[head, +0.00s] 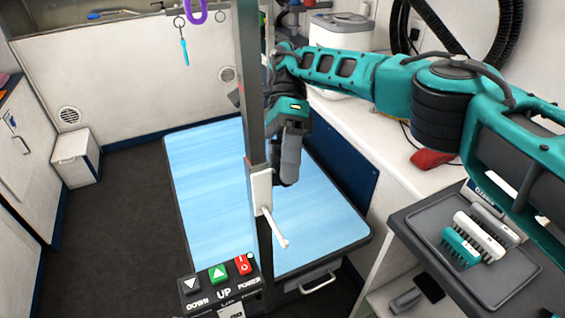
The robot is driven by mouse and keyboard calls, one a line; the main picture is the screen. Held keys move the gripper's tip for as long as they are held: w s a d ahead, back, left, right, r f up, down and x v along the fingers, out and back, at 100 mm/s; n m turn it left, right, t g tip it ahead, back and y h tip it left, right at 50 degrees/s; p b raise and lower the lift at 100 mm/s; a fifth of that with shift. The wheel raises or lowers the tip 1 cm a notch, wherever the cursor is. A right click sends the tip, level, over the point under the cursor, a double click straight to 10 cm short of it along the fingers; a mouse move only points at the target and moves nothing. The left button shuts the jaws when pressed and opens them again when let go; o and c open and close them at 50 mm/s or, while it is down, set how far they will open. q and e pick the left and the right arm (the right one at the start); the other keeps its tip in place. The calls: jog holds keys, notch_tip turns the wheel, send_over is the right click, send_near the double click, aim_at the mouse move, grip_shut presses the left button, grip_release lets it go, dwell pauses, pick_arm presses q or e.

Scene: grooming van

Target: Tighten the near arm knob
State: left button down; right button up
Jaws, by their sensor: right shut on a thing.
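The near grooming arm post (253,90) stands upright at the front of the blue grooming table (205,190). A white clamp (261,190) with a thin white lever (275,230) is on the post. My right gripper (287,178) points down just right of the post, above the table top, at the level of the clamp. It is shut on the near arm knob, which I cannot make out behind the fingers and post. My left gripper is not in view.
A control box (220,283) with up, down and power buttons sits at the table's front. A grey tray (425,212) with brushes (478,237) is at right, near a red cloth (433,159). A purple loop (195,12) hangs at the top. The floor at left is clear.

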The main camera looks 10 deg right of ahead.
jog(key=o, duration=1)
jog(key=shift+c, duration=0.2)
